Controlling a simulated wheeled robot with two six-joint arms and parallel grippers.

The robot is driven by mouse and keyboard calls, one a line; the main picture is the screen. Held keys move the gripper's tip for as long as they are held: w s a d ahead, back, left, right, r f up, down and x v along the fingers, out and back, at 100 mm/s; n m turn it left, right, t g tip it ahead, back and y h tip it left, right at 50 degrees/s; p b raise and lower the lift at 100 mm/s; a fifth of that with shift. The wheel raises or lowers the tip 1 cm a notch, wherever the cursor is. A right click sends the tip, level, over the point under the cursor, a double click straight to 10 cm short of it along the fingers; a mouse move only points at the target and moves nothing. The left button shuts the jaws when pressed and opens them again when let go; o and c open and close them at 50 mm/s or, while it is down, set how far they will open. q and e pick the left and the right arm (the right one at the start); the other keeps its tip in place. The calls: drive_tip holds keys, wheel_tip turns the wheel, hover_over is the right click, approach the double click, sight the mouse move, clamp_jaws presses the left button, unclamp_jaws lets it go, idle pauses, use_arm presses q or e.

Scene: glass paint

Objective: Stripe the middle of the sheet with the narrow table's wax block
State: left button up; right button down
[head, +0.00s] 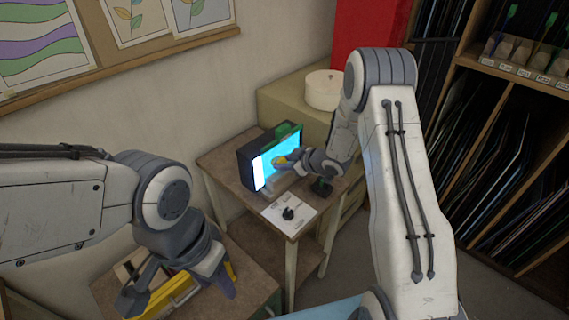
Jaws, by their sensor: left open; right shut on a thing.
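A lit sheet (268,166) glows white and cyan, upright against a dark box (252,171) on the narrow table (222,158). A green strip (288,129) shows along its top. My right gripper (287,164) is in front of the sheet's middle, shut on a small yellow piece that looks like the wax block (281,160). I cannot tell whether the block touches the sheet. My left gripper (178,291) is open at the lower left, its fingers over a yellow box (171,299), apart from the narrow table.
A white card (274,212) with a small black object (288,214) lies at the narrow table's front. Another dark object (321,187) stands by its right edge. A beige cabinet (284,103) with a round white tub (323,90) stands behind. Shelving (497,115) fills the right.

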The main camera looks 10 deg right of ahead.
drive_tip(key=shift+w+a, duration=0.15)
drive_tip(key=shift+w, duration=0.05)
drive_tip(key=shift+w+d+p, duration=0.4)
drive_tip(key=shift+w+d, duration=0.1)
drive_tip(key=shift+d, duration=0.3)
drive_tip(key=shift+w+d+p, duration=0.4)
drive_tip(key=shift+w+d, duration=0.1)
drive_tip(key=shift+d, duration=0.35)
drive_tip(key=shift+w+d+p, duration=0.4)
drive_tip(key=shift+w+d, duration=0.1)
drive_tip(key=shift+d, duration=0.3)
drive_tip(key=shift+w+d+p, duration=0.4)
drive_tip(key=shift+w+d, duration=0.45)
drive_tip(key=shift+d, duration=0.3)
drive_tip(key=shift+w+d+p, duration=0.4)
drive_tip(key=shift+w+d, duration=0.45)
drive_tip(key=shift+d, duration=0.25)
